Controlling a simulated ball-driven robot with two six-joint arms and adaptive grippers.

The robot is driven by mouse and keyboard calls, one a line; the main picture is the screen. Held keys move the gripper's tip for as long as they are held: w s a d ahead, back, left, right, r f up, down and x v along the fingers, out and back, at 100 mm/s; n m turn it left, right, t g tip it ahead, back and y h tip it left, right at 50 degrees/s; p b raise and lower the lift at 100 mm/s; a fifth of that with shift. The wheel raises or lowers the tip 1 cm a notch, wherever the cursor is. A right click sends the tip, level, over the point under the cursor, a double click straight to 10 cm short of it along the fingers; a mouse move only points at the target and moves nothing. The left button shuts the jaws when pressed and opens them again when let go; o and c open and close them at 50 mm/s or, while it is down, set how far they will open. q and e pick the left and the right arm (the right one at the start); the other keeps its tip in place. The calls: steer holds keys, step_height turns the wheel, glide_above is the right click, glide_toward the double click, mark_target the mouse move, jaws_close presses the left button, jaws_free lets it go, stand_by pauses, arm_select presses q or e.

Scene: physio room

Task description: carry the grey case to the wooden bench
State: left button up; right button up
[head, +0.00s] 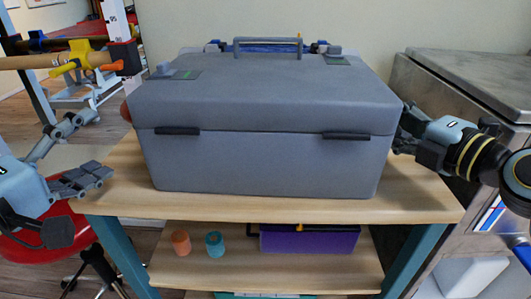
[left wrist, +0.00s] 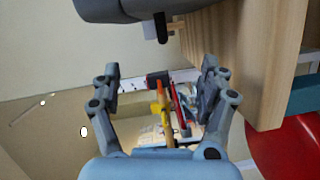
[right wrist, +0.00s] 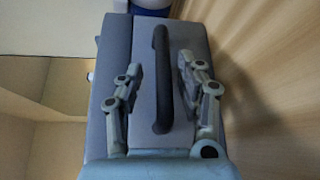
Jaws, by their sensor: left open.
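The large grey case (head: 262,165) sits upright and closed on the wooden top of a teal-legged shelf unit (head: 300,208). My left gripper (head: 98,147) is open and empty, left of the case and apart from it. In the left wrist view, the case's end (left wrist: 115,8) and a dark side handle (left wrist: 161,27) show at the top, outside the jaws. My right gripper (head: 402,135) is at the case's right end. In the right wrist view its open fingers (right wrist: 158,90) stand either side of the dark side handle (right wrist: 162,75), with gaps on both sides.
A metal cabinet (head: 465,75) stands close on the right, beside my right arm. The lower shelf (head: 240,272) holds an orange jar (head: 180,242), a teal jar (head: 214,244) and a purple box (head: 310,240). A red stool (head: 50,250) is at lower left.

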arm_select(q)
steer(key=shift+s, duration=0.2)
arm_select(e)
steer(key=o, duration=0.8)
step_height(320, 180, up, 10)
steer(key=shift+r, duration=0.1)
stand_by(0.4)
